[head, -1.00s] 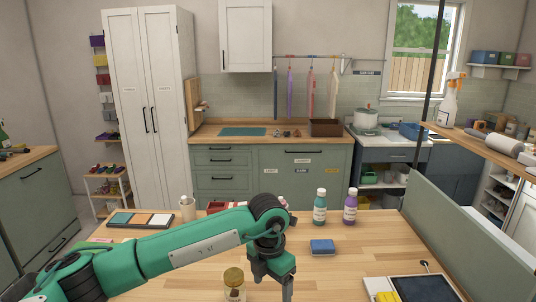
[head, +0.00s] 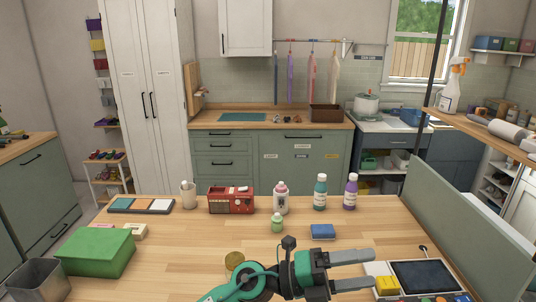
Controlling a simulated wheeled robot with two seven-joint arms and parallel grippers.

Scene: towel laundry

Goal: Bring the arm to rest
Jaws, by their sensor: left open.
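My left gripper (head: 366,270) is low in the head view, over the front part of the wooden table (head: 180,245). Its two grey fingers point to the right and stand apart, with nothing between them. The green and black arm behind it comes in from the bottom edge. The fingertips are close to a yellow block (head: 387,285) in the picture; I cannot tell the gap in depth. My right gripper does not show.
A green box (head: 96,250) and a grey bin (head: 38,280) stand at the left. A jar lid (head: 234,261) is beside my arm. A dark-screened device (head: 420,277) lies at right.

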